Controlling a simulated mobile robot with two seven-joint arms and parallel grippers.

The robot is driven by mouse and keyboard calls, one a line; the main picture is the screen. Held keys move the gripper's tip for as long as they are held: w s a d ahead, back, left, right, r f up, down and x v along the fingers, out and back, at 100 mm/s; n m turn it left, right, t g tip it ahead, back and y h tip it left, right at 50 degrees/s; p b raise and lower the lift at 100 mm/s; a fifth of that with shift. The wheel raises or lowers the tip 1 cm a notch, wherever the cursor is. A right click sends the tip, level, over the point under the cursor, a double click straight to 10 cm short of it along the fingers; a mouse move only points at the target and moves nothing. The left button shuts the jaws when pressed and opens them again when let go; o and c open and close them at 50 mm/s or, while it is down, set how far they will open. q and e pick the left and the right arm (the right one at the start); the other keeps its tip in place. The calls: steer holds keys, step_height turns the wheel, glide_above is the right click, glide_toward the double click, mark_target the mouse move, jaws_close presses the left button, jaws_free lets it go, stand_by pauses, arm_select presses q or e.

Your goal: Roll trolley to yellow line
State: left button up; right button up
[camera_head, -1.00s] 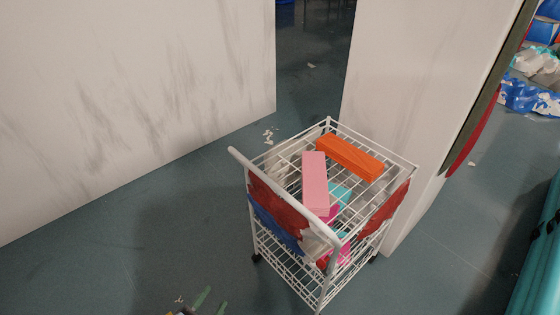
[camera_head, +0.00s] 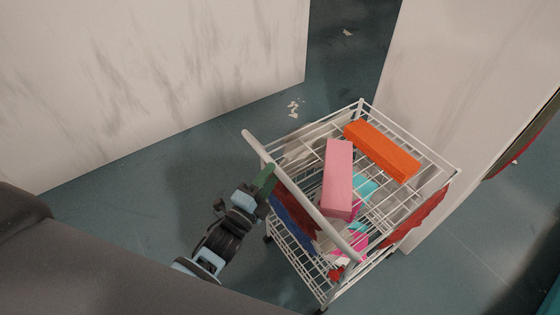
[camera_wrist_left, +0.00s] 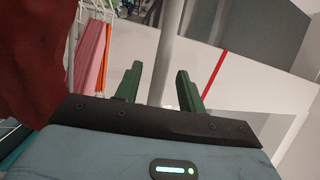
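The white wire trolley (camera_head: 400,155) stands on the floor in front of me, with its white push handle (camera_head: 305,198) on my side. A pink block (camera_head: 338,178) and an orange block (camera_head: 382,150) lie on its top rack. My left gripper (camera_head: 266,180) is beside the handle, near its left part. In the left wrist view the green fingers (camera_wrist_left: 160,85) are apart, with a pale bar (camera_wrist_left: 168,45) upright between or just beyond them. I cannot tell whether they touch it. My right gripper is not in view. No yellow line shows.
A white wall (camera_head: 150,80) stands at the left and a white panel (camera_head: 480,90) is close along the trolley's right side. A gap of dark floor (camera_head: 345,65) lies between them. Small white scraps (camera_head: 293,108) lie on the floor beyond the trolley.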

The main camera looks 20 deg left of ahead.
arm_select(q)
steer(key=shift+x, duration=2.55)
jaws_close()
